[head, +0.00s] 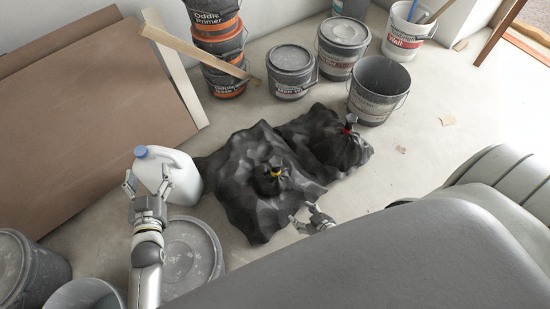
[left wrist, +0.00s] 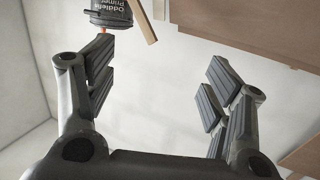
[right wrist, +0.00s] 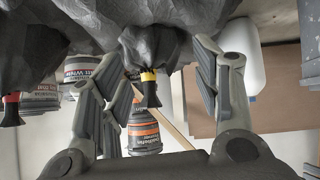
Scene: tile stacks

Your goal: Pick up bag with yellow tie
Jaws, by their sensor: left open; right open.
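The black bag with the yellow tie (head: 240,185) lies on the floor in the middle of the head view. Its yellow tie (head: 276,172) is round the gathered neck. In the right wrist view the yellow tie (right wrist: 148,76) and dark neck show between the spread fingers of my right gripper (right wrist: 155,85), not gripped. In the head view my right gripper (head: 304,214) is open at the bag's lower right edge, partly hidden by my own body. My left gripper (head: 149,184) is open and empty, in front of the white jug; it also shows in the left wrist view (left wrist: 155,65).
A second black bag with a red tie (head: 345,152) lies against the first, to its upper right. The white jug (head: 182,170) and a lidded bucket (head: 190,250) stand left. Several buckets, including a grey one (head: 378,90), stand behind. Brown boards (head: 90,130) lean at left.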

